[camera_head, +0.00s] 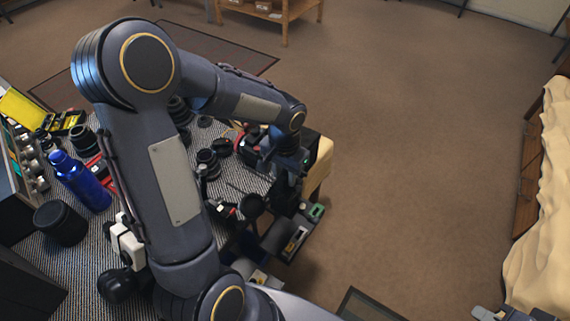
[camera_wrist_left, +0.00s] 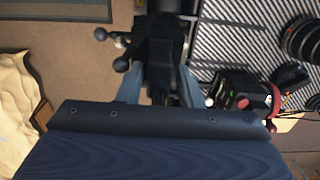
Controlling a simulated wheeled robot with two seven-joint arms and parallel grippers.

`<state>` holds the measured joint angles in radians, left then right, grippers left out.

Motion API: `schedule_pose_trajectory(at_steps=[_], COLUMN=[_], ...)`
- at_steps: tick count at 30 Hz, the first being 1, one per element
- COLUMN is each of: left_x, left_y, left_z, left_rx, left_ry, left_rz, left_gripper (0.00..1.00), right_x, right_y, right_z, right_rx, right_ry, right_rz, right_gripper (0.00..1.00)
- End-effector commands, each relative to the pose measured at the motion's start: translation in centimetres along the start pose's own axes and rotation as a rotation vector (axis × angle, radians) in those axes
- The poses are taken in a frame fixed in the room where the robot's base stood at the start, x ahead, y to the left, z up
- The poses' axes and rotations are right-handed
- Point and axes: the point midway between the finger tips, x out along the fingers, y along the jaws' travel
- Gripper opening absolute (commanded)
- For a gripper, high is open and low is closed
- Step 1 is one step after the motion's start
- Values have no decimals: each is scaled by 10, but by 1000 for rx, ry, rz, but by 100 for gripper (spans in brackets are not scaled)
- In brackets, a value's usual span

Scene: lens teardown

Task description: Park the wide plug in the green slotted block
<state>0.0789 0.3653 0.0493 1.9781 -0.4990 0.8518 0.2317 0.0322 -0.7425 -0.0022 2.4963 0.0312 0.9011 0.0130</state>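My left gripper (camera_head: 292,182) hangs at the end of the large arm, pointing down beyond the table's right edge. In the left wrist view its two blue-grey fingers (camera_wrist_left: 159,92) stand apart. A dark piece (camera_wrist_left: 160,50) with ball knobs shows between and beyond them; I cannot tell whether they grip it. A small green piece (camera_head: 316,211), possibly the green slotted block, lies just right of and below the gripper. I cannot make out the wide plug. Part of what looks like my right gripper (camera_head: 512,313) shows at the bottom right edge.
The striped table mat (camera_head: 85,262) carries a blue bottle (camera_head: 80,182), a black cylinder (camera_head: 60,223) and several lens parts (camera_head: 208,163). Grey trays (camera_head: 290,243) sit below the gripper. My left arm hides the table's middle. Open floor lies to the right, before a cloth-covered piece (camera_head: 545,220).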

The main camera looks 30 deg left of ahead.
Motion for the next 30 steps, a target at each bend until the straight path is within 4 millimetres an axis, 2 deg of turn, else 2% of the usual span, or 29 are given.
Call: schedule_pose_trajectory(at_steps=[10, 17, 18, 23, 30], left_x=[4, 4, 4, 4, 3], left_y=[0, 0, 0, 0, 0], left_z=[0, 0, 0, 0, 0], left_rx=[0, 0, 0, 0, 0], left_ry=[0, 1, 1, 1, 2], left_rz=[1, 1, 1, 1, 1], left_gripper=[31, 1, 19, 0, 0], right_x=[0, 0, 0, 0, -1], right_y=[0, 0, 0, 0, 0], right_z=[0, 0, 0, 0, 0], right_rx=[0, 0, 0, 0, 0], right_ry=[0, 0, 0, 0, 0], right_rz=[0, 0, 0, 0, 0], right_gripper=[0, 0, 0, 0, 0])
